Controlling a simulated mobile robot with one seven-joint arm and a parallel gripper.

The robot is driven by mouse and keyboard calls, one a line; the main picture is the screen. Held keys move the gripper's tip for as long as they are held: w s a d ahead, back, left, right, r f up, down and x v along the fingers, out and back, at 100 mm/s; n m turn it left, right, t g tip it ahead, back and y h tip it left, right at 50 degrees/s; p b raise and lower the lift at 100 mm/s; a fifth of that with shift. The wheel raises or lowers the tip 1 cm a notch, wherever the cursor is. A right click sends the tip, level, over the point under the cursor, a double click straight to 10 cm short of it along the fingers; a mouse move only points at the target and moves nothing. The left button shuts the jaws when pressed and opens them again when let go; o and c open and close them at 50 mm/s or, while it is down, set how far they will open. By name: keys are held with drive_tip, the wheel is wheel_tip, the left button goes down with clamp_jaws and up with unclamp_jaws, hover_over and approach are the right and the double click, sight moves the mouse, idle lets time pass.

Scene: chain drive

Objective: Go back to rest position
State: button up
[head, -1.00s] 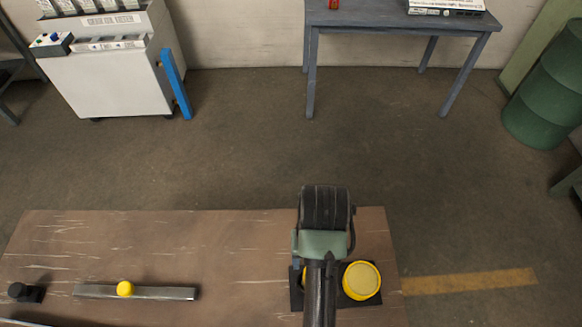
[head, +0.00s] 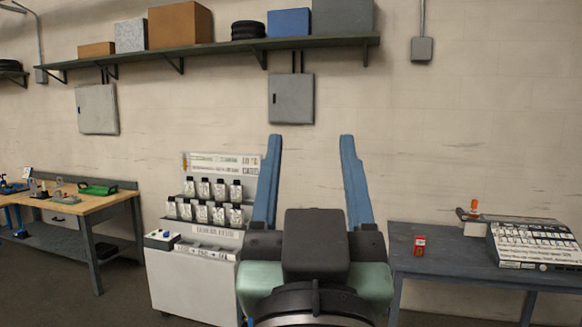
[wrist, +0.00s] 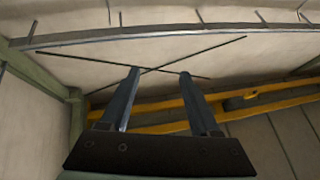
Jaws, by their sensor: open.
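My gripper (head: 312,150) is raised in the middle of the head view, with its two blue fingers pointing up and spread wide apart. Nothing is between them. In the wrist view the fingers (wrist: 156,78) also stand apart and empty, against the ceiling and upper structure. The wooden table with the chain-drive parts is not in view now.
A workbench (head: 110,205) is at far left. A loaded shelf (head: 215,50) runs along the wall.

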drive_tip(key=s+a+r+t+y, duration=0.1)
drive_tip(key=s+r+t, duration=0.2)
drive_tip(key=s+r, duration=0.2)
drive_tip(key=shift+s+a+r+n, duration=0.3)
drive_tip(key=shift+s+a+r, duration=0.05)
drive_tip(key=shift+r, duration=0.15)
wheel_tip(320, 180, down, 12)
drive_tip(key=b, duration=1.1)
drive_tip(key=shift+r, duration=0.1)
